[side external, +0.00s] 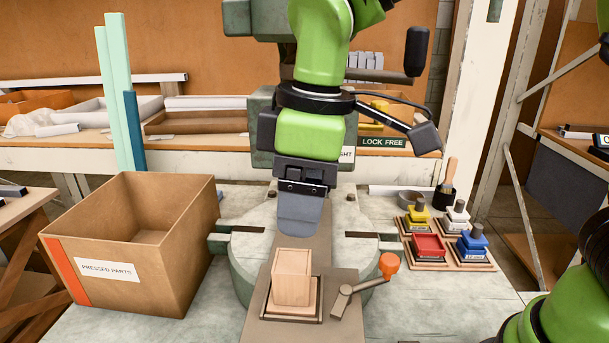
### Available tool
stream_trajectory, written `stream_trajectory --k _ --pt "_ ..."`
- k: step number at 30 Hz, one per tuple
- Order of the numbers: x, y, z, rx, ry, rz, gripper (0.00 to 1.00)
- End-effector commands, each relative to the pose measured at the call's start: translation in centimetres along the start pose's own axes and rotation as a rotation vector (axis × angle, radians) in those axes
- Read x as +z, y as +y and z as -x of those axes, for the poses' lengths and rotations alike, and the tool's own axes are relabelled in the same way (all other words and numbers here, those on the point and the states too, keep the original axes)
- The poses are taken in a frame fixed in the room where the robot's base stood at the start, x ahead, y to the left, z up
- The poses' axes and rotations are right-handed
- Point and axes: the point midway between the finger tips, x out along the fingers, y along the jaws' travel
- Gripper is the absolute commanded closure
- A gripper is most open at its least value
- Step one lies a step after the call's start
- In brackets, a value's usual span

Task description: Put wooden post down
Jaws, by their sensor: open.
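The wooden post (291,278) is a pale, short square block. It stands upright in a square wooden-rimmed holder (305,314) on the press's flat plate. My gripper (300,228) points down just above and behind the post in the side view. Its grey fingers line up from this angle, so the gap between them is hidden. The gripper is open, holds nothing, and appears clear of the post.
A lever with an orange knob (389,265) sits right of the post. A cardboard box labelled PRESSED PARTS (107,274) stands at left. Coloured blocks, including a red one (429,246), sit in holders at right. The press body (262,135) rises behind my arm.

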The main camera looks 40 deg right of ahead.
Motion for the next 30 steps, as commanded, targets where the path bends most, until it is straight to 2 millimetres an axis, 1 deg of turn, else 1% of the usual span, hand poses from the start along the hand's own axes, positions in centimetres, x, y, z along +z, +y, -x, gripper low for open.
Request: stream_trajectory --k 1,3,6,10,14,17,19,22,24,27,30 --pt "-0.1 0.0 0.7 0.001 0.003 -0.001 0.28" --pt "0.0 0.0 1.4 0.001 0.003 0.0 0.28" --pt "0.0 0.0 1.9 0.0 0.0 -0.001 0.28" --pt "0.1 0.0 2.1 0.0 0.0 -0.003 0.28" --pt "1.1 0.5 3.1 0.003 0.033 -0.068 0.28" --pt "3.4 1.3 4.9 0.01 0.103 -0.208 0.28" --pt "5.8 1.7 6.2 0.015 0.171 -0.346 0.28" --pt "9.3 1.8 7.5 0.022 0.278 -0.561 0.28" --pt "11.6 1.6 8.0 0.026 0.352 -0.7 0.28" --pt "14.1 1.1 8.0 0.028 0.446 -0.872 0.28" --pt "15.8 0.7 7.7 0.029 0.516 -0.994 0.28"
